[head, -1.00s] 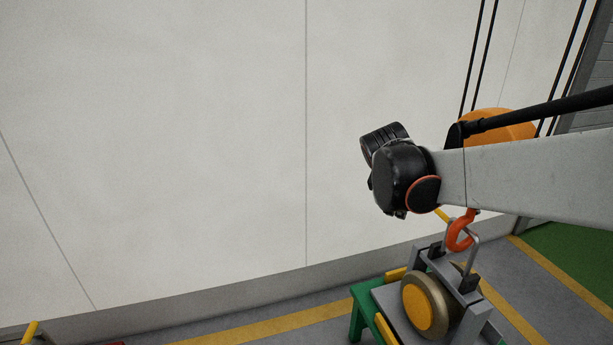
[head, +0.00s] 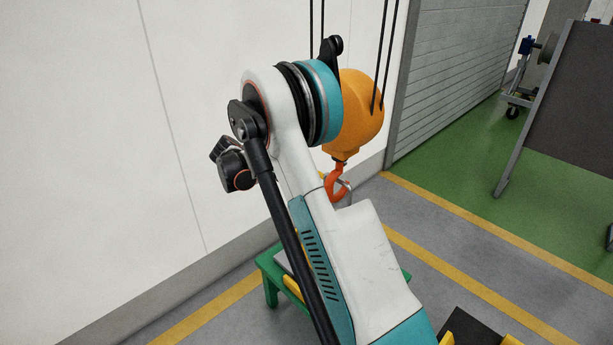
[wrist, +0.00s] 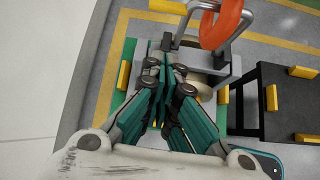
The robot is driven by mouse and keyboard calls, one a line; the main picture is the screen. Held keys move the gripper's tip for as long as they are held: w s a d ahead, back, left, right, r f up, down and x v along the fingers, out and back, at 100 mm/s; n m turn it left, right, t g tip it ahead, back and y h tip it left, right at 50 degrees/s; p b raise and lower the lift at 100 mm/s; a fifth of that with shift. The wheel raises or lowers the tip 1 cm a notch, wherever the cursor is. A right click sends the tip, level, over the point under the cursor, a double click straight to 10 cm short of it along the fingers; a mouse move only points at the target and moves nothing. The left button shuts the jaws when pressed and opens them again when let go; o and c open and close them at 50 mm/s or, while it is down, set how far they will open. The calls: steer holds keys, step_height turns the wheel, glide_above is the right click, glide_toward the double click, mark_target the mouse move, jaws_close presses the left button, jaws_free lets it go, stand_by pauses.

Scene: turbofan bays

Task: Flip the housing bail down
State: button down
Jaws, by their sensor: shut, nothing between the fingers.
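The housing bail (wrist: 186,24) is a grey bar loop standing up from the housing (wrist: 217,77) in the wrist view. The orange-red hook (wrist: 222,22) overlaps its top; I cannot tell whether it passes through. My gripper (wrist: 168,68) is shut and empty, with teal fingers over the near left side of the housing, just short of the bail's left foot in the picture. In the head view my arm hides most of the housing and my fingers; a bit of the bail shows beside the hook (head: 336,184).
The hook hangs below an orange hoist block (head: 357,110) on black cables. The housing sits on a green stand (head: 268,284) near a pale wall (head: 80,150). A dark table (wrist: 280,112) stands right of the housing.

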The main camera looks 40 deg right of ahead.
steer(key=shift+w+d+f+n+h, duration=0.2)
steer(key=shift+d+f, duration=0.1)
steer(key=shift+f, duration=0.2)
steer(key=shift+w+d+f+n+h, duration=0.15)
steer(key=shift+d+f+n, duration=0.1)
steer(key=shift+f, duration=0.25)
steer(key=shift+f, duration=0.1)
steer(key=d+r+b+x, duration=0.1)
steer(key=b+x, duration=0.3)
steer(key=x, duration=0.8)
steer(key=shift+d+r, duration=0.35)
steer(key=shift+d, duration=0.3)
steer(key=shift+w, duration=0.1)
